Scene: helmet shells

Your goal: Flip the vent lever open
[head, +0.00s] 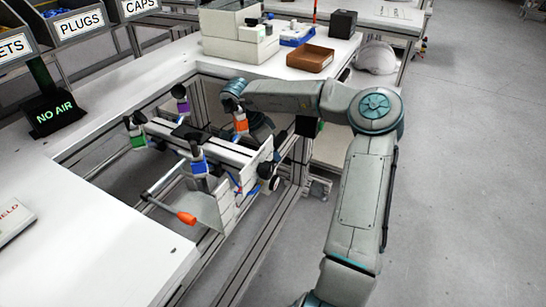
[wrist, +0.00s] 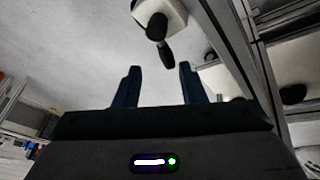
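My gripper (wrist: 161,86) is open in the wrist view, its two dark fingers apart with nothing between them. Beyond the fingertips, a small black lever (wrist: 166,54) hangs from a dark round knob on a pale block (wrist: 172,14); it looks like the vent lever, but I cannot be sure. The fingers appear apart from it. In the head view, my arm reaches over the fixture (head: 205,150) in the bench opening, and my gripper is not clearly visible there.
Coloured clamps, including a purple one (head: 183,105) and a blue one (head: 198,164), stand up around the fixture. A black sign (head: 54,114) reads NO AIR. A brown tray (head: 310,58) and a white helmet shell (head: 375,58) are at the back. The floor at right is clear.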

